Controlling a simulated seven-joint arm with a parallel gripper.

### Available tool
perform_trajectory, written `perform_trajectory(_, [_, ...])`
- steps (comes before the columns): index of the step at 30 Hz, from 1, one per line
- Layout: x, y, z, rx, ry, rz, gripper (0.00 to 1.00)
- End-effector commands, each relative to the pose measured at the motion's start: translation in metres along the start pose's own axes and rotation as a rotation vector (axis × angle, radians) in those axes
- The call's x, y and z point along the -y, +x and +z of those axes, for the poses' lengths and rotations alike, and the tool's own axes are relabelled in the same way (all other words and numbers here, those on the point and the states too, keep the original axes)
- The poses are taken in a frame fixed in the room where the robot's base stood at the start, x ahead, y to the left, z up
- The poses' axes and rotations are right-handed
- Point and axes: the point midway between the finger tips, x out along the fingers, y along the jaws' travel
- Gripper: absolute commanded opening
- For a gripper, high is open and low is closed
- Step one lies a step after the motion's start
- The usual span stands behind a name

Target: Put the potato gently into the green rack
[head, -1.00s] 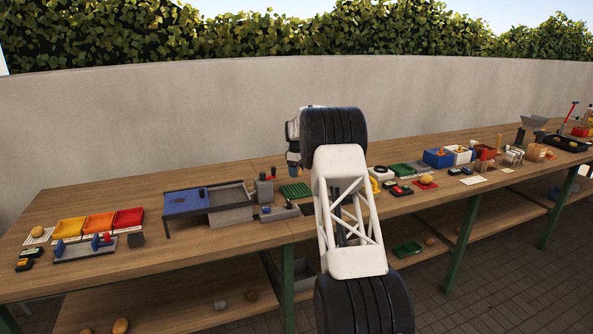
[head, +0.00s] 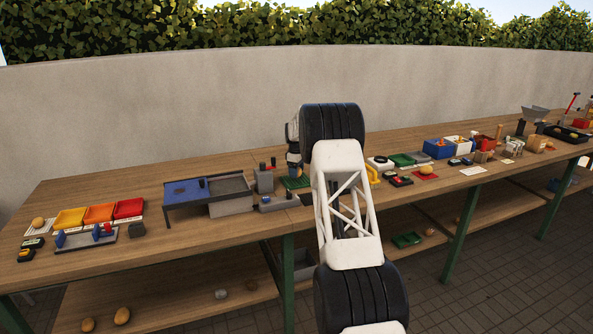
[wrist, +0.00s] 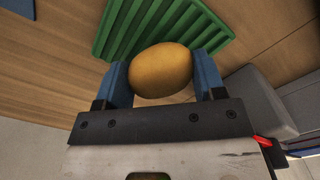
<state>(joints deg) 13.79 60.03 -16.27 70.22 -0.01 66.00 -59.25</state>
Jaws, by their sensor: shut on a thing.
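A yellow-brown potato (wrist: 160,70) is held between the blue fingers of my gripper (wrist: 161,74) in the wrist view. The green rack (wrist: 202,27), with raised ribs, lies on the bench just beyond the potato and is partly hidden by it. In the head view the green rack (head: 294,183) sits near the middle of the bench, and my gripper (head: 295,169) is low above it. Whether the potato touches the rack cannot be told.
A grey block device with a red knob (head: 265,178) stands close left of the rack. A blue-and-grey raised tray (head: 205,192) is further left. A red-yellow-orange row of bins (head: 100,214) is at far left. Several small items stand along the bench to the right.

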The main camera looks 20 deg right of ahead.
Motion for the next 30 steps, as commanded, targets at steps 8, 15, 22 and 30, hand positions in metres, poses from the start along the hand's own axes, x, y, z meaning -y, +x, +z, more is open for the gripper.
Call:
perform_trajectory(8, [0.000,0.001,0.000,0.000,0.000,0.000,0.36])
perform_trajectory(15, [0.000,0.007,0.000,0.001,0.000,-0.001,0.36])
perform_trajectory(22, [0.000,0.011,0.000,0.000,0.000,-0.001,0.36])
perform_trajectory(30, [0.000,0.011,0.000,0.000,0.000,0.000,0.74])
